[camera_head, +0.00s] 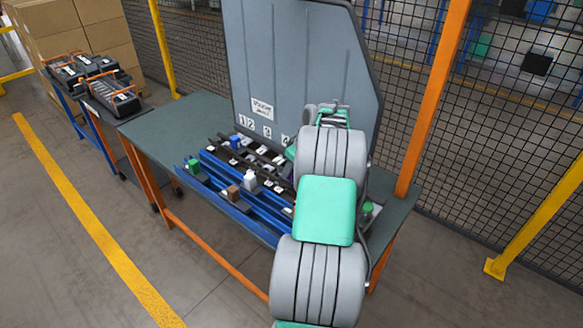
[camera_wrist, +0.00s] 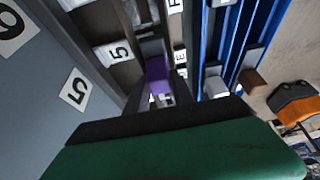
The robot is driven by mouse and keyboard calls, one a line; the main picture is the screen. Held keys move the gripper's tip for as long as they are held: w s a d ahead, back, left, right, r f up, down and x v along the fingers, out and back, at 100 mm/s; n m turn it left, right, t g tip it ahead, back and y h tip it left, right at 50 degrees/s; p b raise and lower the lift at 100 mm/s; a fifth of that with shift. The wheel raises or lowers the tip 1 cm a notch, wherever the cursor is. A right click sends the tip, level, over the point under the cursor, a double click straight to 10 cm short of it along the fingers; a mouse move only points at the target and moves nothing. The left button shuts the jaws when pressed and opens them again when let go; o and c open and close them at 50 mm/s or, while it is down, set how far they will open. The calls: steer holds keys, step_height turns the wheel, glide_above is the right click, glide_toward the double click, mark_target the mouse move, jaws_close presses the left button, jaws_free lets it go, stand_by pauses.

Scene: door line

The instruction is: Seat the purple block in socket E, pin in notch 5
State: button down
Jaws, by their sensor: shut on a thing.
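The purple block (camera_wrist: 157,74) shows in the wrist view between the dark fingers of my gripper (camera_wrist: 158,88), which is shut on it. The block is over or at the dark rail, between a white label 5 (camera_wrist: 119,52) on its left and a label E (camera_wrist: 180,58) on its right. The fingers and my green hand hide its lower part, so I cannot tell whether it is in socket E or above it. Its pin is not visible. In the head view my arm hides the gripper and the purple block.
In the head view, blue rails (camera_head: 225,190) on the table carry a green block (camera_head: 193,165), a brown block (camera_head: 233,191) and a white piece (camera_head: 250,180). A blue block (camera_head: 234,141) sits on the dark rails. A tall grey panel (camera_head: 295,70) stands behind. The table's left end (camera_head: 165,122) is clear.

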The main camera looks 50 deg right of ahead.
steer(key=shift+r, duration=0.1)
steer(key=c, duration=1)
jaws_free()
steer(key=v, duration=0.7)
steer(key=shift+s+d+r+b, duration=0.1)
steer(key=shift+s+r+b, duration=0.05)
steer(key=shift+r+b, duration=0.25)
